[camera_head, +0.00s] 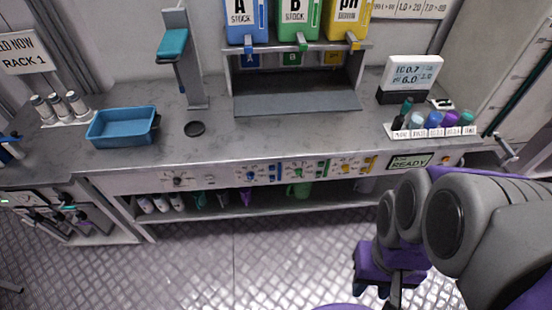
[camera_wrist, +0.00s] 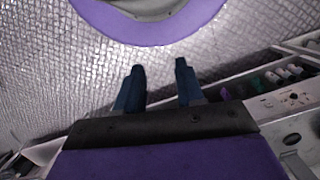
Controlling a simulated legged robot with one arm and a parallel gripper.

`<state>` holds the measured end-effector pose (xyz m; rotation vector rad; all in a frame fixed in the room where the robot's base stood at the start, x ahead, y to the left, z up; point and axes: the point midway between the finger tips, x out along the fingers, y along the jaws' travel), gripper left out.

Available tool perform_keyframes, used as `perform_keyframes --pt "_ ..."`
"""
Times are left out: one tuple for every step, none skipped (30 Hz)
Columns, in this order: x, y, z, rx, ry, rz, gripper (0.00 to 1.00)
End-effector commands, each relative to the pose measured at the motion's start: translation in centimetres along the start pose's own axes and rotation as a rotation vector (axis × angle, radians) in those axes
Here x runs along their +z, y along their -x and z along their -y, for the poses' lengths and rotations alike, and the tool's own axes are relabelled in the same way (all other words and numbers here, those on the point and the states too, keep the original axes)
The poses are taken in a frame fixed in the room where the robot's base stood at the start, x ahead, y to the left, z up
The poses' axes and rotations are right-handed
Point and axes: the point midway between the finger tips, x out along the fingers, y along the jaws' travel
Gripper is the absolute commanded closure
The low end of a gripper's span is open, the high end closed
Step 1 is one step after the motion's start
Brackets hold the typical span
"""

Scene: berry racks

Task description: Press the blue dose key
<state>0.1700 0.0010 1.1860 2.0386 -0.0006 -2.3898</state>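The dose panel runs along the front edge of the grey bench in the head view. Its blue section (camera_head: 264,172) has a round dial and small blue parts to the right of it; the blue dose key (camera_head: 279,170) seems to be among these, too small to make out clearly. Green (camera_head: 308,170) and yellow (camera_head: 358,165) sections sit to its right. My gripper (camera_head: 371,291) hangs over the floor at the lower right, well apart from the panel. In the wrist view, my gripper (camera_wrist: 158,68) has its two dark blue fingers spread, with nothing between them.
A lower shelf (camera_head: 230,212) with bottles and cups runs under the panel. The metal floor before the bench is clear.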

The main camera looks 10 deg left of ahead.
Motion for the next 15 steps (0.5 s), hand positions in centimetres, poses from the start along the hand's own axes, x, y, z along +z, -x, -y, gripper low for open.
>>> perform_keyframes --pt "0.00 0.00 0.00 0.000 0.000 0.000 0.67" --pt "0.00 0.00 0.00 0.000 0.000 0.000 0.70" --pt "0.00 0.00 0.00 0.000 0.000 0.000 0.74" --pt "0.00 0.00 0.00 0.000 0.000 0.000 0.77" --pt "0.00 0.00 0.00 0.000 0.000 0.000 0.80" --pt "0.00 0.00 0.00 0.000 0.000 0.000 0.84" --pt "0.00 0.00 0.00 0.000 0.000 0.000 0.86" --pt "0.00 0.00 0.00 0.000 0.000 0.000 0.89" --pt "0.00 0.00 0.00 0.000 0.000 0.000 0.93" --pt "0.00 0.00 0.00 0.000 0.000 0.000 0.96" --pt "0.00 0.00 0.00 0.000 0.000 0.000 0.99" --pt "0.00 0.00 0.00 0.000 0.000 0.000 1.00" --pt "0.00 0.00 0.00 0.000 0.000 0.000 1.00" --pt "0.00 0.00 0.00 0.000 0.000 0.000 1.00" --pt "0.00 0.00 0.00 0.000 0.000 0.000 1.00"
